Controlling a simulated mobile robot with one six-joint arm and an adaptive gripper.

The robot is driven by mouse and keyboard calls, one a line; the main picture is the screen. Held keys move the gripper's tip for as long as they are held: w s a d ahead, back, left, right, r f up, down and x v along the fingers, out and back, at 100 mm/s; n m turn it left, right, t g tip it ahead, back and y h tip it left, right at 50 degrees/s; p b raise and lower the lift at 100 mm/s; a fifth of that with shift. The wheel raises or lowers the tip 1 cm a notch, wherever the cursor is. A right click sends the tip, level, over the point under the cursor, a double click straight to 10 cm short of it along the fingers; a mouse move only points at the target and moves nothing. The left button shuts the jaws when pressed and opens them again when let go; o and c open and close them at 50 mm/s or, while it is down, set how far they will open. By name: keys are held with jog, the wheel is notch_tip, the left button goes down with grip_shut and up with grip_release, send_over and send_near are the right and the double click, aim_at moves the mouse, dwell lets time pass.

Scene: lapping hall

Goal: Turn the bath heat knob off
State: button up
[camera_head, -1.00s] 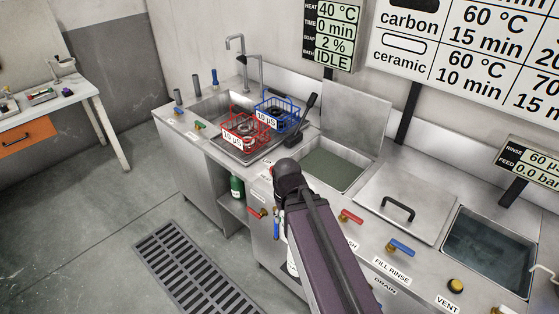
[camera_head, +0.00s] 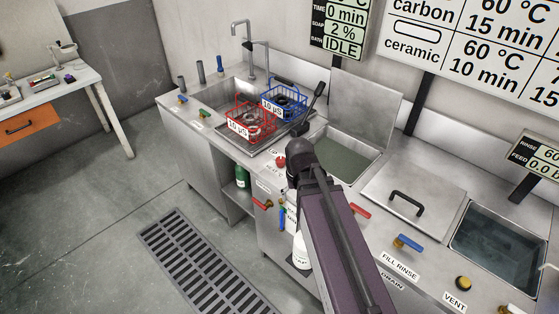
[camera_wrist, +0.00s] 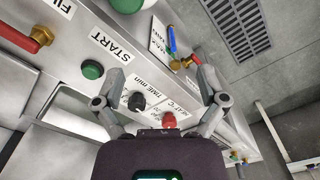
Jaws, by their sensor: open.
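The bath heat knob is the red knob (camera_wrist: 169,120) on the steel front panel in the wrist view, by a label ending in °C. In the head view a red knob (camera_head: 280,161) shows just left of the dark end of my arm. My gripper (camera_wrist: 160,86) is open and empty, its two fingers spread over the panel. The red knob lies low between them, near the palm, apart from both fingers. A black knob (camera_wrist: 137,101) by the TIME min label is also between the fingers. The knob's pointer setting is too small to read.
A blue-handled valve (camera_wrist: 172,42) lies beyond. The bath (camera_head: 342,158) is open, with a red basket (camera_head: 250,122) and a blue basket (camera_head: 284,103) to its left.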

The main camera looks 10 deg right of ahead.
aim_at(281, 160)
jog(key=w+r+m+p, duration=0.1)
jog(key=w+m, duration=0.3)
jog(key=w, duration=0.9)
jog(key=w+r+m+p, duration=0.2)
jog(key=w+m, duration=0.3)
jog(key=w, duration=0.9)
jog(key=shift+d+r, duration=0.2)
jog(key=shift+r, duration=0.1)
jog(key=shift+f, duration=0.1)
notch_tip(281, 160, down, 14)
jog(key=b, duration=1.3)
jog(key=shift+r, duration=0.25)
